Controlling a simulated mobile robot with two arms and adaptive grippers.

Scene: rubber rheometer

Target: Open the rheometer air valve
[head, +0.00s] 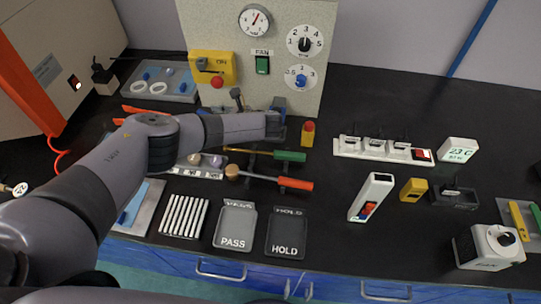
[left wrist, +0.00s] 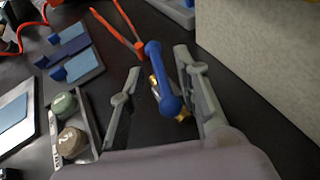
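The air valve has a blue lever handle (left wrist: 158,72) and a brass body (left wrist: 182,115), seen in the left wrist view. My left gripper (left wrist: 158,61) is open, with one finger on each side of the blue handle. I see gaps between the fingers and the handle, so it does not look gripped. In the head view my left arm reaches in front of the instrument panel (head: 240,28), and its forearm hides most of the gripper and the valve. My right gripper is not in view.
The panel stands close beside the gripper. Orange tongs lie past the valve (left wrist: 120,28). A tray with green and brown pucks (left wrist: 54,150) is at the left in the wrist view. Screwdrivers (head: 290,183), PASS (head: 233,243) and HOLD (head: 287,249) trays lie nearer the front.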

